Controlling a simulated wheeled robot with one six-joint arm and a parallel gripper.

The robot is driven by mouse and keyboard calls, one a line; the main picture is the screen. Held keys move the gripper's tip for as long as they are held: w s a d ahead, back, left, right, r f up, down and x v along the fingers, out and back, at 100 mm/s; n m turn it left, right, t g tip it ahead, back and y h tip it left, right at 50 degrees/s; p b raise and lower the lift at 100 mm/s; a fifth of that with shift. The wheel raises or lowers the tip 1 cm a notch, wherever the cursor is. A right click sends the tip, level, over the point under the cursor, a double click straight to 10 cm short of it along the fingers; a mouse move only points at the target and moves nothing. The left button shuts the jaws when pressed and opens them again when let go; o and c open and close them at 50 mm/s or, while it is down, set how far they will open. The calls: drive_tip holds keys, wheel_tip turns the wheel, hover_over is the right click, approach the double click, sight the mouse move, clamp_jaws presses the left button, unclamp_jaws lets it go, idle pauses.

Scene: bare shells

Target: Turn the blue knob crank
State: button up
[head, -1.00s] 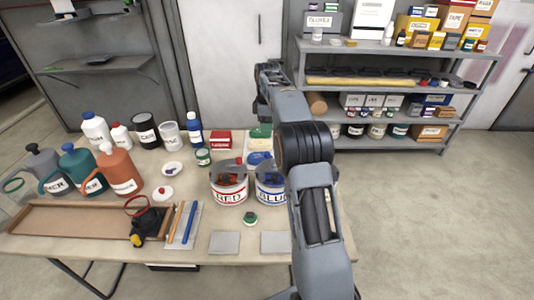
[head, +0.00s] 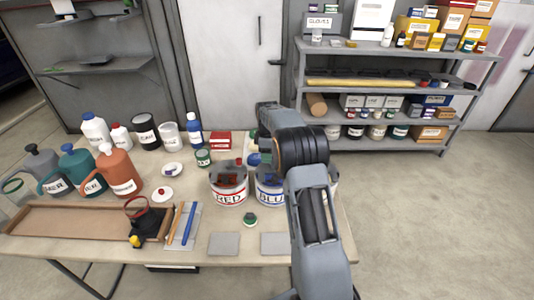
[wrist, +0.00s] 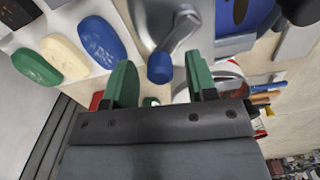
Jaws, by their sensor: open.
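In the wrist view the blue knob (wrist: 160,68) sits at the end of a grey metal crank (wrist: 182,28). My gripper (wrist: 162,84) is open, with a green fingertip on either side of the knob's line. The knob appears in the gap near the fingertips; I see no clear contact with either finger. In the head view my arm hides the crank and my gripper behind the blue-labelled can (head: 270,187).
Green (wrist: 37,67), cream (wrist: 64,58) and blue (wrist: 102,40) oval pieces lie left of the crank in the wrist view. The red-labelled can (head: 228,184) stands beside the blue-labelled one. Bottles and jugs (head: 120,172) crowd the table's left; shelves (head: 390,92) stand behind.

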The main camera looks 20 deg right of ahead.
drive_tip(key=shift+c, duration=0.5)
drive_tip(key=c, duration=0.8)
drive_tip(key=shift+c, duration=0.2)
